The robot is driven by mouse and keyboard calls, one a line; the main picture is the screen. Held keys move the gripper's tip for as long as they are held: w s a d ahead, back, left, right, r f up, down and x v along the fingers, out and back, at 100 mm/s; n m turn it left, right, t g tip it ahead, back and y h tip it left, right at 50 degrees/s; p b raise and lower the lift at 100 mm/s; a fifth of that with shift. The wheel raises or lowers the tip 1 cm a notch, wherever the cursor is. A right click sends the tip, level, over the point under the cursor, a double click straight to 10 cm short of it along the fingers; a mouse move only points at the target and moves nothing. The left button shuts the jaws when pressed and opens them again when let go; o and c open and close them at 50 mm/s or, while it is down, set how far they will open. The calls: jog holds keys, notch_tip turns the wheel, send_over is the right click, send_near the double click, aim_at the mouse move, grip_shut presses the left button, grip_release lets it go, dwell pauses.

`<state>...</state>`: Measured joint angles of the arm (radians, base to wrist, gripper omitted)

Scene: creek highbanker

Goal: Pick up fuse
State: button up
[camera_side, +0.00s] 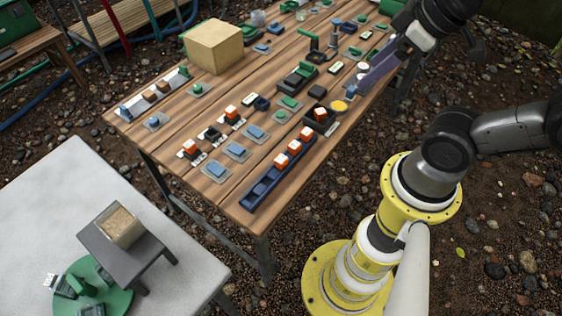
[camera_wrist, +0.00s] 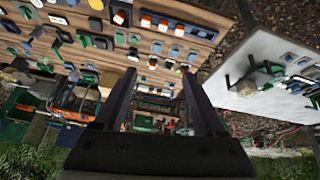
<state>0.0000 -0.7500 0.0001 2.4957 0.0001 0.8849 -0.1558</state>
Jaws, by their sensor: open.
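Several small orange blocks with pale tops, which may be fuses, show in the side view. Three of them, one being this orange block (camera_side: 281,160), sit in a long dark blue tray (camera_side: 252,196) at the table's near edge. Another orange block (camera_side: 320,113) sits in a dark holder behind the tray. Two more, such as this orange block (camera_side: 189,147), sit on white-edged bases to the left. I cannot tell which one is the fuse. My gripper (camera_side: 368,84) is over the table's right edge, apart from the blocks. In the wrist view my gripper (camera_wrist: 158,75) is open and empty.
The wooden table (camera_side: 188,103) is crowded with small modules, blue and green pieces, and a cardboard-coloured box (camera_side: 213,46). A yellow round piece (camera_side: 339,105) lies near the right edge. A grey-white table (camera_side: 45,190) with a dark stand (camera_side: 128,246) is at lower left.

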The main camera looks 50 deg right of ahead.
jog(key=w+r+n, duration=0.1)
jog(key=w+n, duration=0.5)
jog(key=n+g, duration=0.6)
jog(key=n, duration=0.4)
send_over(279, 161)
jog(key=f, duration=2.5)
jog(key=shift+s+f, duration=0.2)
jog(key=shift+f, duration=0.2)
jog(key=shift+w+f, duration=0.2)
jog(key=shift+f, duration=2.8)
grip_shut()
